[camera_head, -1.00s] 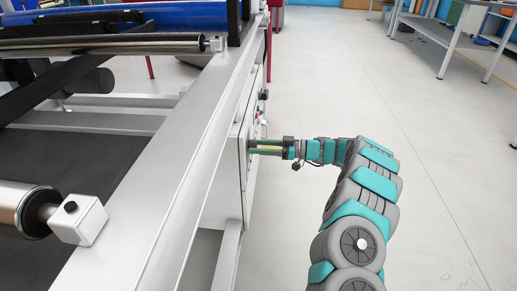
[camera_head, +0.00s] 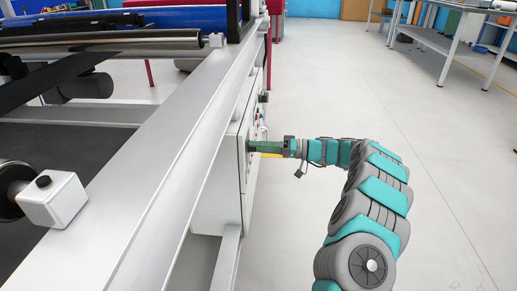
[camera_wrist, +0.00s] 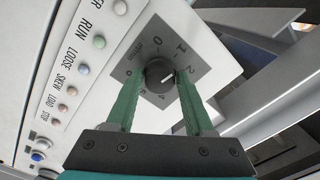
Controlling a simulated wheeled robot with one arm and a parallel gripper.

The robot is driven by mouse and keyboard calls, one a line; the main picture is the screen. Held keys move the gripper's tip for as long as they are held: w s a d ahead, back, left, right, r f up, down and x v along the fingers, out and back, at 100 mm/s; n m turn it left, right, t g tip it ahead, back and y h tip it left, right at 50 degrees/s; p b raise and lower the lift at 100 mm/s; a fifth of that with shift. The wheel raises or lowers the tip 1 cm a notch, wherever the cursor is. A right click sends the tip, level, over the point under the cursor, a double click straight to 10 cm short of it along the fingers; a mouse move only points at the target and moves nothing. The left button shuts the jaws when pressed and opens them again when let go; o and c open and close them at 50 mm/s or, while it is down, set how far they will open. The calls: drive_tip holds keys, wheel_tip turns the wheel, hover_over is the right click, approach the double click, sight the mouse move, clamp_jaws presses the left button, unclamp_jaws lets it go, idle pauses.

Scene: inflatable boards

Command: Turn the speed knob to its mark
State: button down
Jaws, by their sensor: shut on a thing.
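The speed knob (camera_wrist: 158,74) is a dark round knob on a grey dial plate (camera_wrist: 158,47) with numbers around it. Its white pointer line points to the right in the wrist view, roughly toward the 2. My gripper (camera_wrist: 157,72) has its two green fingers on either side of the knob, shut on it. In the head view, my gripper (camera_head: 252,147) reaches left to the face of the control box (camera_head: 224,194), and the knob is hidden behind the fingers. No separate target mark is clear to me.
A column of small lamps or buttons (camera_wrist: 83,69) labelled RUN, LOOSE, SKEW and LOAD lies left of the dial. A long metal machine rail (camera_head: 165,165) runs above the box. The floor (camera_head: 440,190) to the right is clear up to the workbench (camera_head: 450,35).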

drive_tip(key=shift+m+p, duration=3.55)
drive_tip(key=shift+m, duration=4.35)
drive_tip(key=shift+c, duration=1.4)
unclamp_jaws()
drive_tip(key=d, duration=0.7)
drive_tip(key=shift+d, duration=0.4)
